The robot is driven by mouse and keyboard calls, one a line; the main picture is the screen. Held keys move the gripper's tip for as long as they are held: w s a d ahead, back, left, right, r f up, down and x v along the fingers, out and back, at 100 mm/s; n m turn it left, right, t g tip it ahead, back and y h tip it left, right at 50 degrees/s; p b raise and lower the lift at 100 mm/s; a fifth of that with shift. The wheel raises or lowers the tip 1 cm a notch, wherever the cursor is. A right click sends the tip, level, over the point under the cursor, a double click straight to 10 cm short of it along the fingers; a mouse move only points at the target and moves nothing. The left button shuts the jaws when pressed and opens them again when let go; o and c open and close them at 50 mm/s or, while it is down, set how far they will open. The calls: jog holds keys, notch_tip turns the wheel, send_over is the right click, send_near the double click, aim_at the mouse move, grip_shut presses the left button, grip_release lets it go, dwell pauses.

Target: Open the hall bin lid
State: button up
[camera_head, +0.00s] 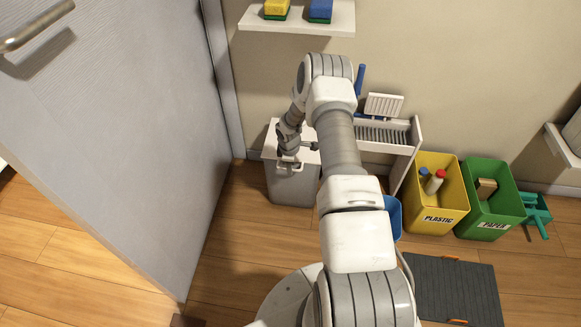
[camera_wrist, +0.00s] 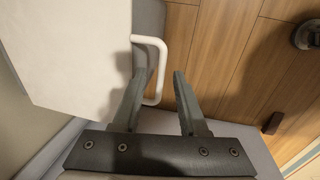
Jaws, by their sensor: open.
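The hall bin has a grey body (camera_head: 292,187) and a white lid (camera_head: 270,143) that looks flat on top of it in the head view. In the wrist view, the white lid (camera_wrist: 75,50) fills the upper left, with a white loop handle (camera_wrist: 160,62) along its right edge. My gripper (camera_wrist: 160,80) is open, with one finger on each side of the handle's outer bar. I cannot tell whether either finger touches it. In the head view, my gripper (camera_head: 289,158) is over the bin's front edge, and my arm hides the bin's right side.
A grey door (camera_head: 120,130) stands close on the left. To the right are a white rack (camera_head: 385,135), a yellow plastic bin (camera_head: 436,205), a green paper bin (camera_head: 490,205) and a dark mat (camera_head: 455,290). Wooden floor is bare in front of the hall bin.

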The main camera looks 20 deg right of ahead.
jog(key=shift+c, duration=0.3)
grip_shut()
dwell(1.1)
